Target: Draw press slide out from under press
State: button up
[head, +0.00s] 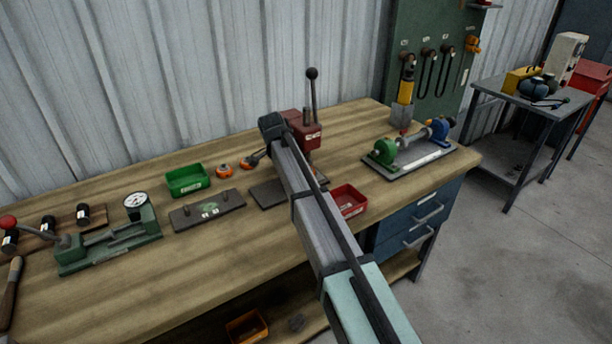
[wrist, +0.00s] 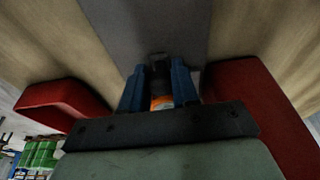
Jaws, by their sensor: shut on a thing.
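The red press (head: 305,132) with its upright black-knobbed lever stands on the workbench, partly behind my arm. Its dark base plate (head: 270,194) shows below it; red press parts (wrist: 262,105) also show in the wrist view. My gripper (wrist: 158,88) has its blue fingers shut on a small dark piece with an orange band (wrist: 160,102), which seems to be the press slide's handle. The rest of the slide is hard to make out. In the head view my arm hides the fingers.
A green bin (head: 187,180) and a dark plate (head: 208,210) lie left of the press. A red bin (head: 348,200) stands to its right, with a green-and-blue fixture (head: 412,155) farther right. The workbench's (head: 200,270) front strip is clear.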

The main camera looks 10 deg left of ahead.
aim_at(282, 188)
jog(key=shift+f, duration=0.2)
jog(key=shift+c, duration=0.8)
jog(key=shift+a, duration=0.1)
jog(key=shift+s+a, duration=0.15)
jog(key=shift+c, duration=0.2)
jog(key=shift+s+a, duration=1.1)
jog(key=shift+s, duration=0.1)
